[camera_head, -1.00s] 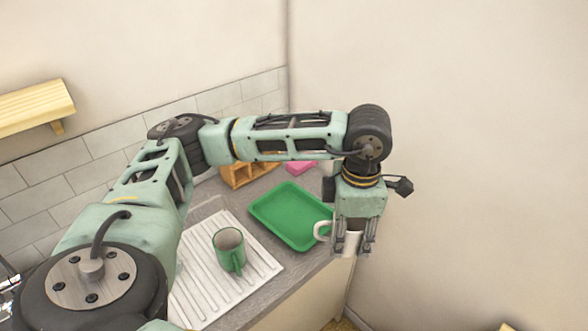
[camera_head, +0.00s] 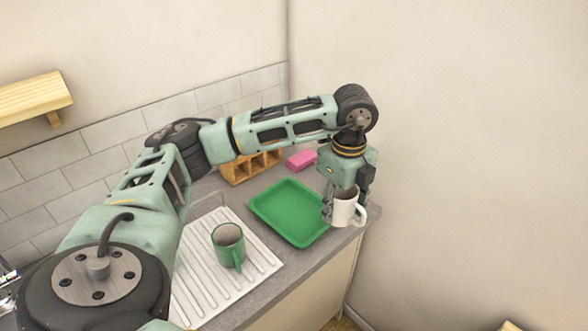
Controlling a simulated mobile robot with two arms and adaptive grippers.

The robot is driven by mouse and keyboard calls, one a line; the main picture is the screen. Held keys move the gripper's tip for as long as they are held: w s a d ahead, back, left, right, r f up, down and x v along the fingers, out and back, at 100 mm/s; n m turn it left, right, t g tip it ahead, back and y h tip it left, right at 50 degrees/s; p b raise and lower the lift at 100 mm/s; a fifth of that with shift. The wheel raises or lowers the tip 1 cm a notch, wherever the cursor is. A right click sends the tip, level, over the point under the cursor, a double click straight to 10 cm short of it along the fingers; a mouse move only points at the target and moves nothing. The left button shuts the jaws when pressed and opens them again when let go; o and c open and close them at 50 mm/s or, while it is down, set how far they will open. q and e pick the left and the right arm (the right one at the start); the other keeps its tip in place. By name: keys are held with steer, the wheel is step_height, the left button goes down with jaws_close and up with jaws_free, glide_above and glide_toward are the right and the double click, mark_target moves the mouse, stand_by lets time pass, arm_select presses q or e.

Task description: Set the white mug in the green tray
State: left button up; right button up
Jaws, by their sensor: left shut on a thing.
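The white mug (camera_head: 343,210) is held in my left gripper (camera_head: 345,203), which is shut on it. The mug looks upright, with its handle to the right. It is at the right edge of the green tray (camera_head: 284,212), seemingly above the counter's right end; its exact height is hard to tell. The green tray lies on the counter, and its inside looks empty. The gripper's fingers hide part of the mug and a little of the tray's right edge. My right gripper is not in view.
A green mug (camera_head: 228,246) stands on the white ribbed drainboard (camera_head: 197,284) left of the tray. A wooden rack (camera_head: 238,171) and a pink sponge (camera_head: 301,160) are behind the tray. The grey counter (camera_head: 282,279) ends at the front and right, by the wall.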

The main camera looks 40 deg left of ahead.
arm_select(q)
steer(key=shift+a+n, duration=0.15)
steer(key=shift+n, duration=0.35)
steer(key=shift+w+a+f, duration=0.1)
steer(key=shift+a+f, duration=0.05)
steer(key=shift+a, duration=0.05)
steer(key=b, duration=0.7)
glide_above(301, 220)
steer(key=shift+n, duration=0.3)
step_height(301, 220, down, 7)
steer(key=shift+r, duration=0.1)
step_height(301, 220, down, 4)
steer(key=b, duration=0.3)
